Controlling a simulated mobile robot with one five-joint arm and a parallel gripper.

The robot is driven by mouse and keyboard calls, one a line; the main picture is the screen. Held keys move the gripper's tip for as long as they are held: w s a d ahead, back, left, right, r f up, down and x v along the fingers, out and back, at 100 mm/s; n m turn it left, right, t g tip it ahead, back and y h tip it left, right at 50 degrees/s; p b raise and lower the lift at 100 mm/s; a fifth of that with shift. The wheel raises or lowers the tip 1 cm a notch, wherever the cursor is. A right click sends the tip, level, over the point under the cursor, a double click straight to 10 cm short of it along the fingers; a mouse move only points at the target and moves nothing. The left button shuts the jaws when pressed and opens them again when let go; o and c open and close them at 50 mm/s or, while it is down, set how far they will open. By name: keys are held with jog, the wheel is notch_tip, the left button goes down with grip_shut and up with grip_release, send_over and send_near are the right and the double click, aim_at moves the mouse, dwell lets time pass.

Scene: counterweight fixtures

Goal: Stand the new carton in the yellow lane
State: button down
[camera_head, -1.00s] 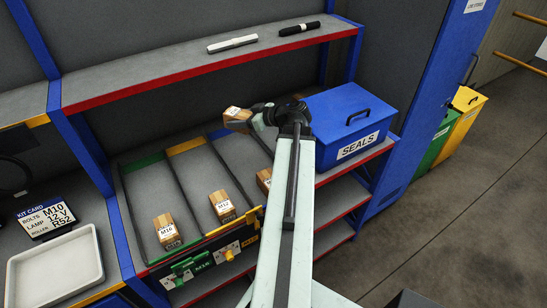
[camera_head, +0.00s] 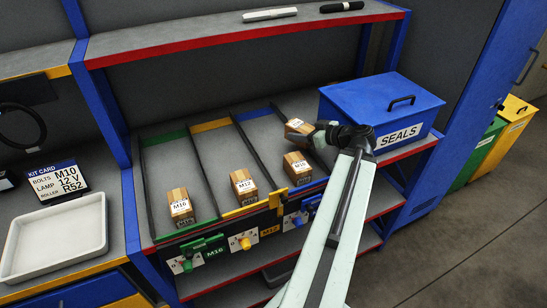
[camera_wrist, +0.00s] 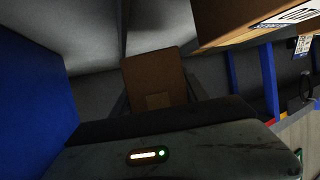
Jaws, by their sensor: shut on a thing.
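My gripper (camera_head: 312,131) is shut on a wooden-brown carton (camera_head: 298,127) with a white label on top. In the wrist view the held carton (camera_wrist: 155,80) sits between the fingers. It is at the rear right of the lanes, behind the front carton of the blue lane; its height above the floor is unclear. The yellow lane (camera_head: 222,150) runs between dark dividers, with a yellow back strip. A carton marked M12 (camera_head: 243,186) stands at its front end; the lane floor behind it is bare.
A carton marked M16 (camera_head: 180,206) stands in the green lane and another carton (camera_head: 297,168) in the blue lane. The blue SEALS box (camera_head: 375,115) is close on the right. A red-edged shelf (camera_head: 240,35) hangs above. A white tray (camera_head: 55,240) lies left.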

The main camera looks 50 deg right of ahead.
jog(key=shift+s+d+f, duration=0.1)
jog(key=shift+s+f, duration=0.15)
jog(key=shift+f, duration=0.05)
jog(key=shift+w+r, duration=0.1)
jog(key=b, duration=0.1)
send_over(268, 134)
jog(key=shift+s+f, duration=0.4)
jog(key=shift+f, duration=0.25)
jog(key=f+b, duration=0.2)
jog(key=w+f+b, duration=0.1)
jog(key=f+b, duration=0.1)
jog(key=shift+r, duration=0.2)
jog(key=shift+f, duration=0.25)
jog(key=c, duration=0.6)
grip_release()
jog(key=shift+r, duration=0.1)
jog(key=shift+r, duration=0.1)
